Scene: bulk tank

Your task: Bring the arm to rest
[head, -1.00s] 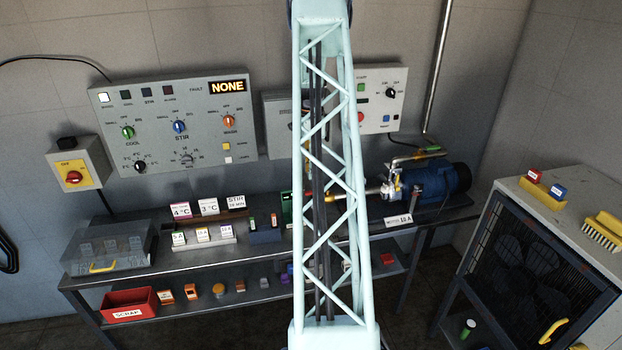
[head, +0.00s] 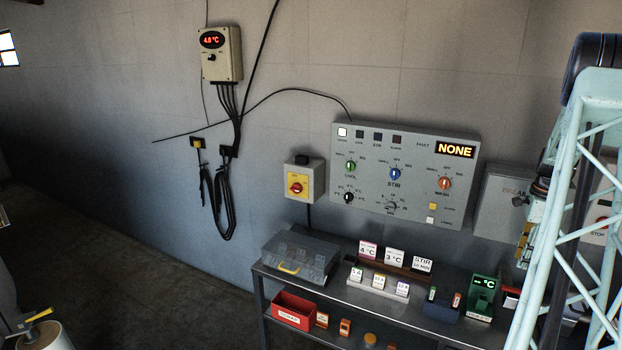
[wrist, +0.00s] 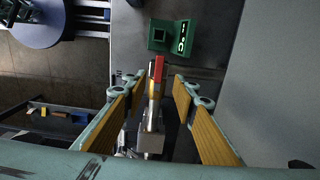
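My gripper (wrist: 158,95) shows in the wrist view with its two fingers and yellow-brown pads standing apart. Nothing is gripped between them. In the head view my pale-green lattice arm fills the right edge. Yellow-brown parts that look like my gripper's pads (head: 527,243) hang beside it, over the right part of the bench.
The bench (head: 345,300) holds label cards, a clear lidded box (head: 300,258) and a green meter (head: 482,297), also in the wrist view (wrist: 169,37). A control panel (head: 403,175) reading NONE and a 4.0 °C controller (head: 221,53) are on the wall.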

